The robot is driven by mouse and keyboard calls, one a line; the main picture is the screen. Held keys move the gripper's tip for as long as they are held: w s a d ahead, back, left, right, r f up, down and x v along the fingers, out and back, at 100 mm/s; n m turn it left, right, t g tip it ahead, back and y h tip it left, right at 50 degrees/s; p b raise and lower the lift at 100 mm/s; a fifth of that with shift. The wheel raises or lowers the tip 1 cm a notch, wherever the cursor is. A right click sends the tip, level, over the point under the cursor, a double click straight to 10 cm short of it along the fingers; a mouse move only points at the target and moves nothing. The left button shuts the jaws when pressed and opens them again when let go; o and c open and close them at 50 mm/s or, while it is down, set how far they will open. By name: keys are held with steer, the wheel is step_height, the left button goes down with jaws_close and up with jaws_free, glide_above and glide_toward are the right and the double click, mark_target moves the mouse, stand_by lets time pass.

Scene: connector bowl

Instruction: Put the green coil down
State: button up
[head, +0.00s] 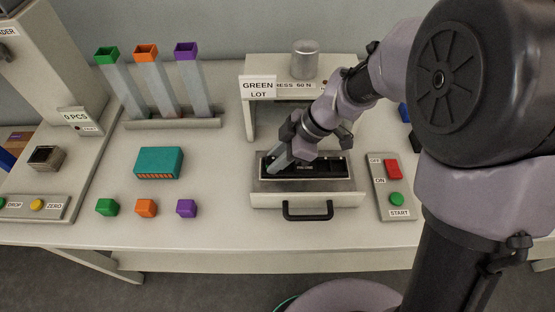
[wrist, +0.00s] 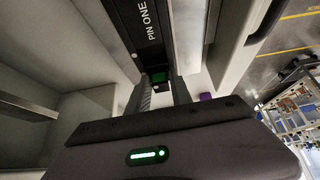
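My gripper (head: 274,163) points down into the left part of the dark tray (head: 335,167) in the open drawer of the press. The wrist view shows its two fingers (wrist: 163,85) close together, on either side of a small dark-and-green piece, which looks like the green coil (wrist: 160,77). The coil lies at the fingertips, beside the black strip marked PIN ONE (wrist: 148,38). In the head view my fingers hide the coil. I cannot tell whether it touches the tray floor.
The press (head: 305,75) with a GREEN LOT sign (head: 258,88) stands behind the drawer. A switch panel (head: 391,185) is to its right. A teal box (head: 159,162) and green (head: 107,207), orange (head: 146,208) and purple (head: 186,208) blocks lie to the left.

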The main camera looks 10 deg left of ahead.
steer(key=o, duration=0.4)
steer(key=shift+s+d+f, duration=0.2)
steer(key=shift+f, duration=0.25)
steer(key=shift+s+d+f, duration=0.15)
steer(key=shift+f, duration=0.3)
steer(key=shift+r+p, duration=0.35)
steer(key=shift+p, duration=0.2)
steer(key=r, duration=0.1)
steer(key=w+r+p, duration=0.1)
steer(key=r+p, duration=0.1)
steer(key=shift+w+d, duration=0.15)
steer(key=shift+d, duration=0.15)
steer(key=s+d+r+m+t+h+p, duration=0.1)
steer(key=d+r+m+p, duration=0.1)
steer(key=d+r+m, duration=0.35)
steer(key=s+d+r+m+t+p, duration=0.1)
steer(key=d+r+m, duration=0.15)
steer(key=r, duration=0.65)
steer(key=s+d+r+m+t+h, duration=0.3)
steer(key=s+d+m, duration=0.7)
steer(key=m, duration=0.7)
step_height(320, 180, up, 2)
steer(key=shift+s+t, duration=0.4)
steer(key=shift+t, duration=0.5)
